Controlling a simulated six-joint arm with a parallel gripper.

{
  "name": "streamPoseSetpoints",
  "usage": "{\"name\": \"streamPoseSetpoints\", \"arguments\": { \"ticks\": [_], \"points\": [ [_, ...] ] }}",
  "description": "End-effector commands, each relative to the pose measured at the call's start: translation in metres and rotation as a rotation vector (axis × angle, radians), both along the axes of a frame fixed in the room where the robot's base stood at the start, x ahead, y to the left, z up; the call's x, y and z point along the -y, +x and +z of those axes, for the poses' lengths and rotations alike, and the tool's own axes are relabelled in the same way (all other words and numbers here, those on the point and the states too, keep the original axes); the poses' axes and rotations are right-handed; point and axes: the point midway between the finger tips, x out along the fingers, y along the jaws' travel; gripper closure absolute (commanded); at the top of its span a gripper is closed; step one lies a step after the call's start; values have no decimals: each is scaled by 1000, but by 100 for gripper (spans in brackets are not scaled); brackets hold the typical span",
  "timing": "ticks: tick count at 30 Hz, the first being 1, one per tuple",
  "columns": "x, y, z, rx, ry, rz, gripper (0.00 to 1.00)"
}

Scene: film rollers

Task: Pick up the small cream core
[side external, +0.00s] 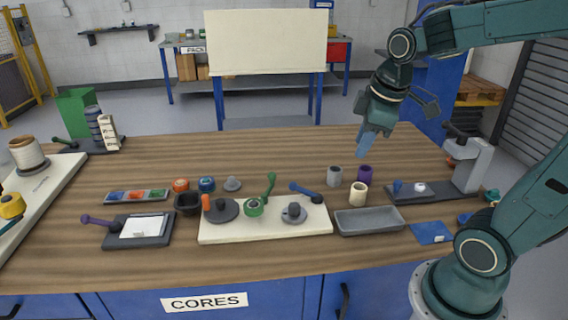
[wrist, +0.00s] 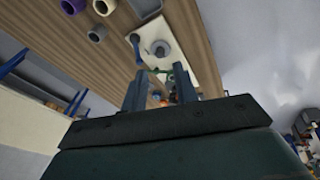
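The small cream core (side external: 359,194) stands upright on the wooden table, right of the white roller board. It also shows at the top edge of the wrist view (wrist: 104,6), partly cut off. A grey core (side external: 334,176) and a purple core (side external: 366,173) stand just behind it. My gripper (side external: 365,146) hangs in the air above and behind these cores, pointing down. In the wrist view its two fingers (wrist: 158,80) are apart, with nothing held between them.
A grey tray (side external: 370,221) lies in front of the cream core. The white board (side external: 225,233) with blue and green levers is to its left. A grey stand (side external: 470,165) rises on the right. The table behind the cores is clear.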

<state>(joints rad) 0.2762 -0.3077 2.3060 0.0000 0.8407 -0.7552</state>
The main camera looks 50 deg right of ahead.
Motion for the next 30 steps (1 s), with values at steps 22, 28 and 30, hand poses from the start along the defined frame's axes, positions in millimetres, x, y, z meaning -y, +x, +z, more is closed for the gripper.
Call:
{"name": "streamPoseSetpoints", "arguments": {
  "ticks": [22,28,30],
  "points": [
    [152,47,-109,-274,-53,598,71],
    [182,43,-137,-301,-39,720,71],
    [187,42,-143,-306,-36,746,71]
  ]
}}
